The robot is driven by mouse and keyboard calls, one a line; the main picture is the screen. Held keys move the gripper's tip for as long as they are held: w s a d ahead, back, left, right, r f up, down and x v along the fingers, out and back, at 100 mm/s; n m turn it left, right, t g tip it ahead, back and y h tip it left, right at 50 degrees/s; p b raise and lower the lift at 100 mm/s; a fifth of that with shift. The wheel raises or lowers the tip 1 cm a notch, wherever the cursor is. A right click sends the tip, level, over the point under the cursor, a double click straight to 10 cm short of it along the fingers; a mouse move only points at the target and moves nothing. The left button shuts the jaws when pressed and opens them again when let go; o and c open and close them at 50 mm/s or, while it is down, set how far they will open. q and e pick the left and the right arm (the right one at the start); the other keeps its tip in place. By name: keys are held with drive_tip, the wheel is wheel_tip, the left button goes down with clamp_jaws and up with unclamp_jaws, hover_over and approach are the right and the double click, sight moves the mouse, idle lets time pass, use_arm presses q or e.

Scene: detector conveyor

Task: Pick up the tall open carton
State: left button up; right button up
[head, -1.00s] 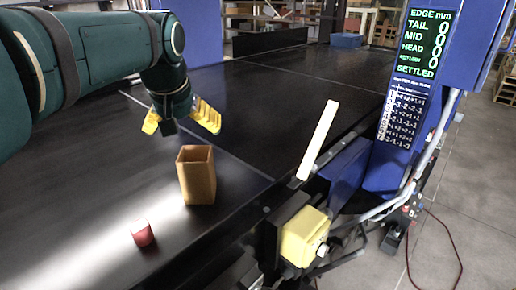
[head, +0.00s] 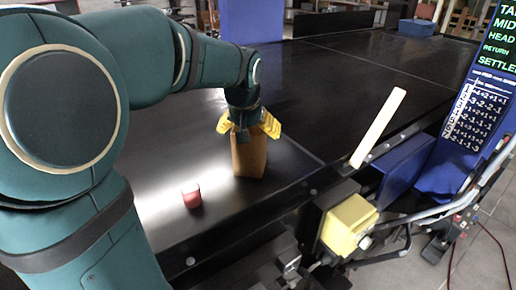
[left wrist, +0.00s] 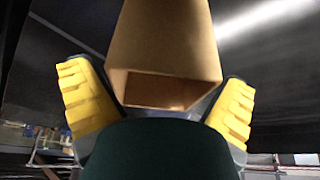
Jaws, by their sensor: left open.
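The tall open carton (head: 249,158) is brown and stands upright on the black conveyor. My left gripper (head: 250,126) is at the top of the carton, pointing down, with its yellow fingers spread. In the left wrist view the carton (left wrist: 165,45) lies between the two yellow fingers of my left gripper (left wrist: 160,105), its open mouth toward the camera. Gaps show between the fingers and the carton's sides, so it is not gripped. The carton's top rim is hidden by the gripper in the head view. My right gripper is not in view.
A small red cylinder (head: 191,196) stands on the conveyor (head: 290,170) left of the carton. A pale upright bar (head: 378,128), a yellow box (head: 348,222) and a blue display post (head: 455,170) line the right edge. The belt beyond is clear.

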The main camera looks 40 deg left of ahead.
use_arm(q)
drive_tip(key=shift+f, duration=0.1)
drive_tip(key=c, duration=1.1)
drive_tip(key=shift+c, duration=0.2)
wheel_tip(320, 180, up, 10)
drive_tip(key=p, duration=0.1)
